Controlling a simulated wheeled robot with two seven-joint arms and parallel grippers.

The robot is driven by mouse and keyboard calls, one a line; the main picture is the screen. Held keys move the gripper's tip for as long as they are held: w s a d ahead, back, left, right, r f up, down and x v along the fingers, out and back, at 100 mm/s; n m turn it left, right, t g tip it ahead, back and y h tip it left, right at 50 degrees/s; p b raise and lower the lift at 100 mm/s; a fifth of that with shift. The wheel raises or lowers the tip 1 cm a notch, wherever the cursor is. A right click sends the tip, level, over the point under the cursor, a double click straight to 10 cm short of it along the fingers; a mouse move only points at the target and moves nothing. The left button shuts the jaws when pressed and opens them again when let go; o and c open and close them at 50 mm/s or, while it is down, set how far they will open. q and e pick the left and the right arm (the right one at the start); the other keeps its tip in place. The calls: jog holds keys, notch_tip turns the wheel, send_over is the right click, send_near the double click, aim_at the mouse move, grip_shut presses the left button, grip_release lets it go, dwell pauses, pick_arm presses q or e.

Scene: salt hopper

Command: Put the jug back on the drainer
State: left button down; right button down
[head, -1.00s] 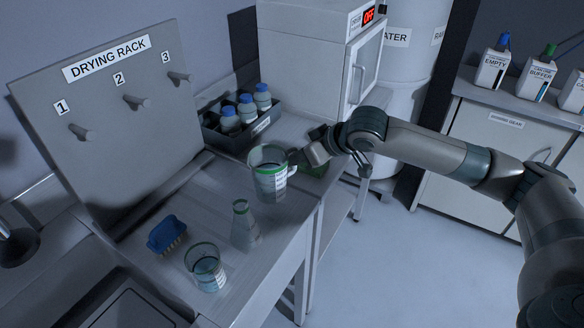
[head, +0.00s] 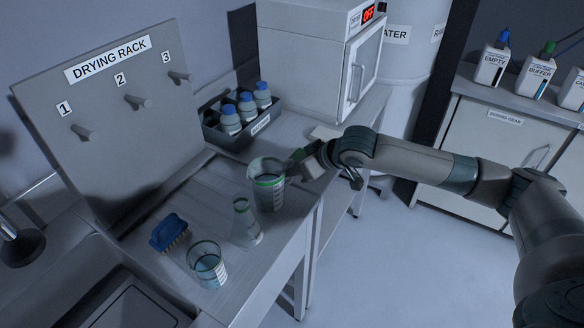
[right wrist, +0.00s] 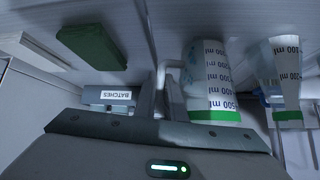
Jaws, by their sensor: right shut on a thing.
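The jug (head: 266,196) is a clear graduated vessel with a green band near its rim and a side handle. It is upright at the right edge of the grooved drainer (head: 190,195); its base is at or very close to the surface, and I cannot tell if it touches. My right gripper (head: 297,164) is shut on the jug's handle, to the jug's right. In the right wrist view the jug (right wrist: 208,80) appears inverted, with its handle (right wrist: 168,72) at the fingers (right wrist: 158,95). My left gripper is not in view.
A conical flask (head: 245,228) stands close in front of the jug, with a beaker (head: 207,266) and a blue brush (head: 169,231) nearby. A bottle tray (head: 236,140) is behind. The pegged drying rack (head: 105,130) stands left. A green block (right wrist: 90,46) lies near the gripper.

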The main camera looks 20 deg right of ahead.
jog(key=c, duration=1.8)
grip_release()
jog(key=shift+f, duration=0.1)
jog(key=shift+s+d+r, duration=0.2)
jog(key=shift+s+r, duration=0.1)
jog(key=shift+r, duration=0.15)
jog(key=b+v, duration=0.2)
jog(key=v, duration=0.9)
